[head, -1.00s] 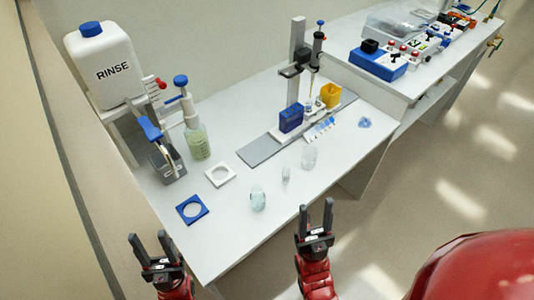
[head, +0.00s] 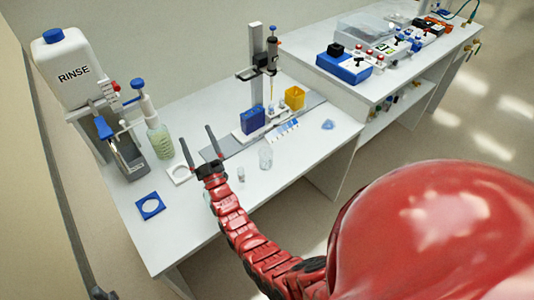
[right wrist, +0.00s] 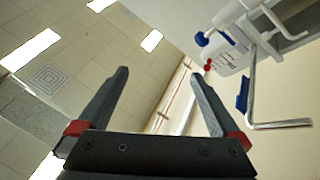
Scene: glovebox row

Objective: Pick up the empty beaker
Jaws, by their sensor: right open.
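A clear glass vessel (head: 265,156), which looks like an empty beaker, stands upright near the front edge of the bench. A smaller clear vessel (head: 241,174) stands to its left. A pale bluish vessel is almost wholly hidden behind my right arm. My right gripper (head: 195,134) is over the bench, left of the clear vessels, with fingers apart and nothing between them. The right wrist view shows its open fingers (right wrist: 158,85) against ceiling and wall, with no beaker. A dark tip of my left gripper (head: 98,292) shows at the bottom left; its jaws cannot be made out.
A rinse jug (head: 70,75), a pump bottle (head: 160,140) and a pipette stand (head: 256,70) stand behind. A blue rack (head: 252,119) and yellow box (head: 294,97) are near the stand.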

